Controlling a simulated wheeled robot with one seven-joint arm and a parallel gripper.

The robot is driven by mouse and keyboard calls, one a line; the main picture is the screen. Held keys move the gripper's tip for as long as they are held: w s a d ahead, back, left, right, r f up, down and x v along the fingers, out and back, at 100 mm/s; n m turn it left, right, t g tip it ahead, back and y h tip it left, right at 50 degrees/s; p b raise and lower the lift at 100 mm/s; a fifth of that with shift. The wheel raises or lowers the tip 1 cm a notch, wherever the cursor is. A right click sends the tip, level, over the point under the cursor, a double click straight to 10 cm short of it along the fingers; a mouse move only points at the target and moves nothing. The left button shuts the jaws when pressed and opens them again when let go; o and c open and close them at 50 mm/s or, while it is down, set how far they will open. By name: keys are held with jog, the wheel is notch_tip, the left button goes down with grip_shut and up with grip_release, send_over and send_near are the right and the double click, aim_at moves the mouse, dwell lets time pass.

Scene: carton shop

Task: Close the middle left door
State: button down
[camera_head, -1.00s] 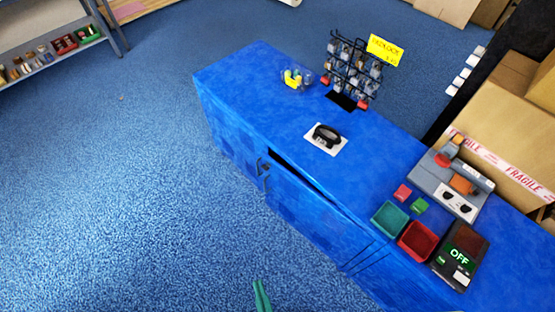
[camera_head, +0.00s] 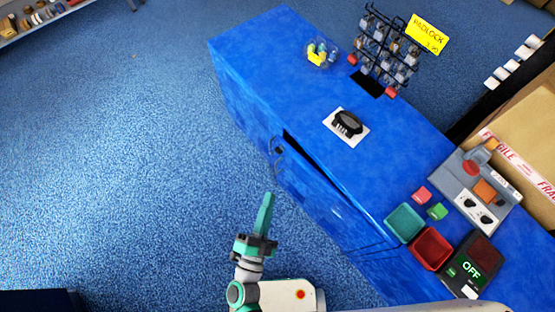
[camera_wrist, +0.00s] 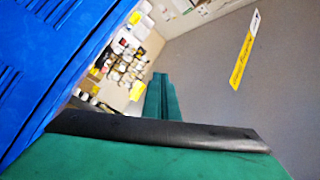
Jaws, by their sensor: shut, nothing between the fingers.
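The blue counter (camera_head: 262,60) runs diagonally across the head view. Its middle left door (camera_head: 318,203) stands slightly ajar, with a dark gap along its top edge. A dark handle (camera_head: 278,146) shows near the door's left edge. My gripper (camera_head: 267,198) is shut and empty, its green fingers pointing up in the picture, over the floor in front of the door and apart from it. In the wrist view the shut green fingers (camera_wrist: 160,95) point ahead, with blue counter panels (camera_wrist: 50,60) at the left.
On the counter are a padlock rack (camera_head: 385,50), a black item on a white card (camera_head: 346,124), a teal tray (camera_head: 404,222), a red tray (camera_head: 431,248) and a device reading OFF (camera_head: 470,268). Cartons (camera_head: 520,120) stand at the right. The blue carpet (camera_head: 120,170) at left is clear.

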jog(key=w+a+f+m+g+h, duration=0.2)
jog(key=w+f+m+g+h, duration=0.2)
jog(key=w+f+m, duration=0.45)
jog(key=m+g+h, duration=0.1)
jog(key=m+g, duration=0.4)
jog(key=g, duration=0.1)
send_near(286, 156)
jog(key=x, duration=0.5)
jog(key=shift+a+f, duration=0.15)
jog(key=shift+f, duration=0.25)
jog(key=shift+w+d, duration=0.35)
jog(key=shift+d, duration=0.2)
